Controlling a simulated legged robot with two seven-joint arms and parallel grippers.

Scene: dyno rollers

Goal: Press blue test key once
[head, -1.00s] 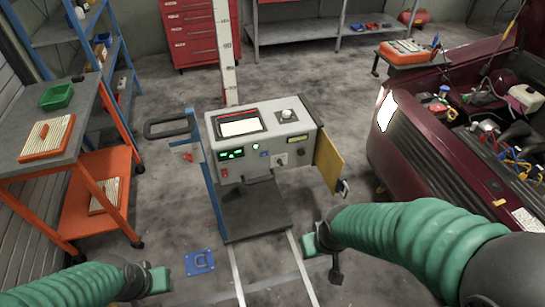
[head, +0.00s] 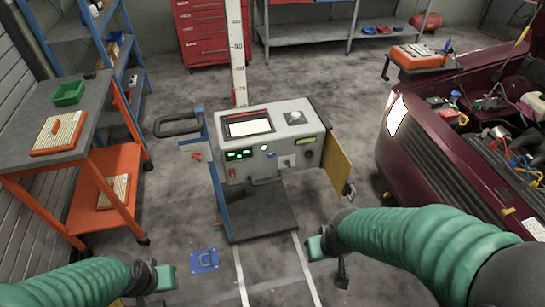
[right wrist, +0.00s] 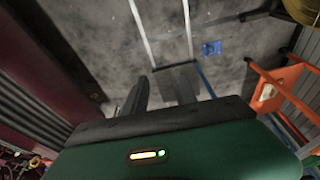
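The test unit (head: 290,140) is a grey box on a blue wheeled stand, with a display and a knob on top.
A yellow flap (head: 339,172) stands out from the unit's right side. A maroon car (head: 425,165) with its engine bay open is at the right. An orange cart (head: 90,195) stands left. A blue plate (head: 202,260) lies on the floor. Floor before the unit is open.

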